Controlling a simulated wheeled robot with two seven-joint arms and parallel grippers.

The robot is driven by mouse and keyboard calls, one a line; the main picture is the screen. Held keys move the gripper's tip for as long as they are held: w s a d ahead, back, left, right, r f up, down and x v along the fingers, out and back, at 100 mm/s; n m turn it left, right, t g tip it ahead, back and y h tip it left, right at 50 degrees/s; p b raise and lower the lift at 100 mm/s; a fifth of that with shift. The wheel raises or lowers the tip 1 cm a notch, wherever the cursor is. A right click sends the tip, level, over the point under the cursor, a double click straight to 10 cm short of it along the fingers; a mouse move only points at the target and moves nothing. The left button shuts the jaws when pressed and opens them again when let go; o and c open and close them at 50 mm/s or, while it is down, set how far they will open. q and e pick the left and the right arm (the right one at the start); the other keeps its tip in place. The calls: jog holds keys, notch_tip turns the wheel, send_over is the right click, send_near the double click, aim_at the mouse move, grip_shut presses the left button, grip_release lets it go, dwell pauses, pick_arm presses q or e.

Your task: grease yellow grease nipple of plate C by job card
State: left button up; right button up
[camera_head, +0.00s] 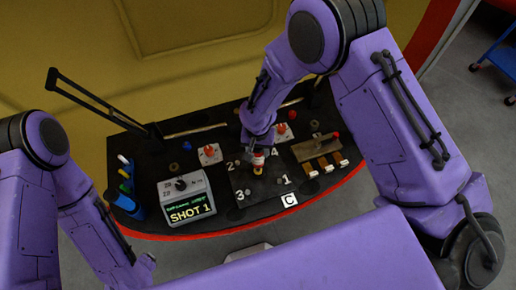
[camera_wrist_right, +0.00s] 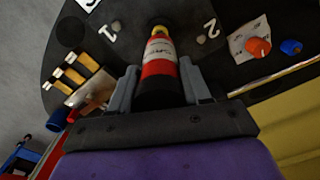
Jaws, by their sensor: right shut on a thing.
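Plate C (camera_head: 262,202) is a dark plate marked 1 to 4, with a white "C" tag (camera_head: 289,200) at its front edge. Small grey nipples (camera_wrist_right: 201,39) stand by marks 1 and 2 in the wrist view. My right gripper (camera_wrist_right: 161,88) is shut on a red, white and black cylindrical greaser (camera_wrist_right: 160,68), pointing down at the middle of the plate. A yellow part (camera_wrist_right: 159,31) shows at its far end; I cannot tell whether it is the nipple or the greaser's tip. My left gripper (camera_head: 146,262) is low at the left, its jaws unclear.
A grey box (camera_head: 186,193) with a knob and a screen reading "SHOT 1" stands left of the plate. Coloured items (camera_head: 125,172) stand at the far left. A wooden fixture (camera_head: 316,146) with a lever is at right. White cards with red knobs (camera_head: 209,153) lie behind.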

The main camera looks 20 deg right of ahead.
notch_tip(320, 180, up, 3)
jog(key=shift+f+p, duration=0.1)
jog(key=shift+p, duration=0.95)
jog(key=shift+r, duration=1.2)
jog(key=shift+f, duration=0.15)
